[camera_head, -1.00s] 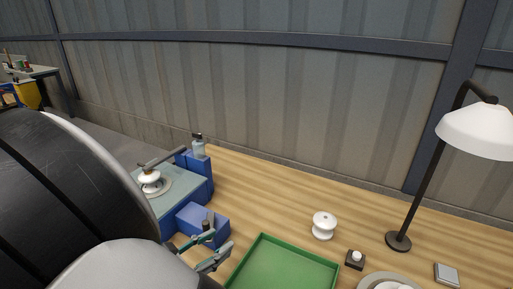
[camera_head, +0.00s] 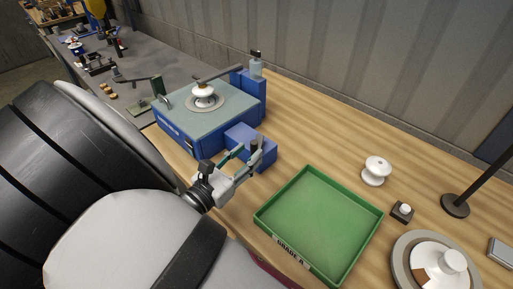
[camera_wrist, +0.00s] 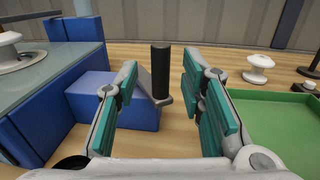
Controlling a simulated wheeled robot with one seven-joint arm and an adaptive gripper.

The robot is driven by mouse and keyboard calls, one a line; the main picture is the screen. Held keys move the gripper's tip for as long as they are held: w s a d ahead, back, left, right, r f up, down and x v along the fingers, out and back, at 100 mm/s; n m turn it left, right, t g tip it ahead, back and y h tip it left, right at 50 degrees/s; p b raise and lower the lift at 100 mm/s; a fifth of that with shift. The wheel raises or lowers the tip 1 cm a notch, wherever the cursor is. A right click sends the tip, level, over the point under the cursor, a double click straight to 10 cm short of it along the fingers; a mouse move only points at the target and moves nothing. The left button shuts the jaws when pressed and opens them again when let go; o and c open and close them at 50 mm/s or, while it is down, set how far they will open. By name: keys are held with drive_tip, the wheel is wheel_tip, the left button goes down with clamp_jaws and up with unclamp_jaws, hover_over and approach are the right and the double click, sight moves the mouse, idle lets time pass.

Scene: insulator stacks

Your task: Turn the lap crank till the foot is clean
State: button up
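The lap is a blue machine with a grey-green top (camera_head: 180,117). A white insulator (camera_head: 204,92) stands on its round plate, under a bar from the rear blue post. Its foot is hidden against the plate. In front is a lower blue block (camera_head: 262,153) with the crank's upright black handle (camera_head: 254,146). The handle (camera_wrist: 161,74) and its grey crank arm (camera_wrist: 154,97) show in the wrist view. My gripper (camera_head: 243,160) is open and empty, its green-padded fingers (camera_wrist: 168,92) either side of the handle in the picture. I cannot tell whether the handle is within their reach.
A green tray (camera_head: 262,216) lies empty to the right of my gripper. Another white insulator (camera_head: 376,170), a small button box (camera_head: 402,211), a round grey dish (camera_head: 400,262) and a lamp (camera_head: 456,204) stand farther right. A clear bottle (camera_head: 256,65) tops the rear post.

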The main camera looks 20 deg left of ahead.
sight(252, 150)
drive_tip(key=shift+b+x, duration=0.5)
drive_tip(key=shift+x, duration=1.3)
clamp_jaws()
